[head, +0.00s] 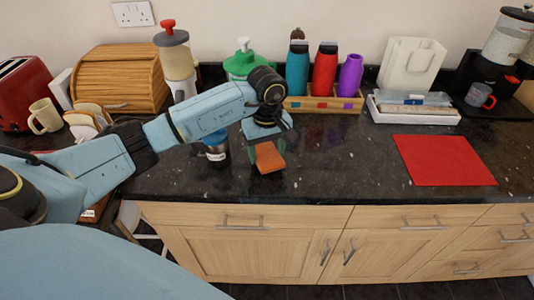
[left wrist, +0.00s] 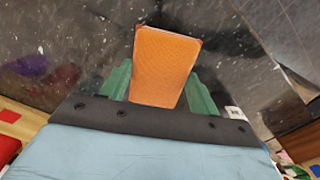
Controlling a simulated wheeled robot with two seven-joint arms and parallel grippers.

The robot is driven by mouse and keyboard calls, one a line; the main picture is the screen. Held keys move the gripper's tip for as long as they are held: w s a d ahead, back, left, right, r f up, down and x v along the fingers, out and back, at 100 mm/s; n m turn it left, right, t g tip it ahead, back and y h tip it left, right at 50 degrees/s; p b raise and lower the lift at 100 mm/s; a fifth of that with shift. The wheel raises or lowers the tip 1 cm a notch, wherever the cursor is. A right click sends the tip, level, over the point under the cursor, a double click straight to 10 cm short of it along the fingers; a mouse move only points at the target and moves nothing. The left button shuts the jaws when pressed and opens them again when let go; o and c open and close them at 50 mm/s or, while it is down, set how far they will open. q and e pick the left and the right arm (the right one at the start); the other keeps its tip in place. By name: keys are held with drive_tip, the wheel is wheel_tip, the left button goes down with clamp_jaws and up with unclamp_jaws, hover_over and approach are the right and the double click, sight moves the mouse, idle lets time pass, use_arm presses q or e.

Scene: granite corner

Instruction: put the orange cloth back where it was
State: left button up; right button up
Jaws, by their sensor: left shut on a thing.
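The orange cloth (head: 269,158) looks like a flat, folded rectangular piece. My left gripper (head: 266,142) points down over the dark counter near its front edge, shut on the cloth. In the left wrist view the cloth (left wrist: 166,62) stands out between the two green fingers (left wrist: 160,85). The head view does not clearly show whether the cloth's lower edge touches the counter. My right gripper is not in view.
A dark jar with a blue lid (head: 216,146) stands just left of the gripper. A wooden tray (head: 318,106) holding bottles is behind. A red mat (head: 443,160) lies at right. Counter between the gripper and the mat is clear.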

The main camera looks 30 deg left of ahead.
sight(267, 155)
use_arm(q)
drive_tip(key=shift+f, duration=0.65)
drive_tip(key=shift+f, duration=0.15)
drive_tip(key=o, duration=0.9)
drive_tip(key=shift+o, duration=0.2)
wheel_tip(267, 155, up, 12)
drive_tip(key=shift+r, duration=0.2)
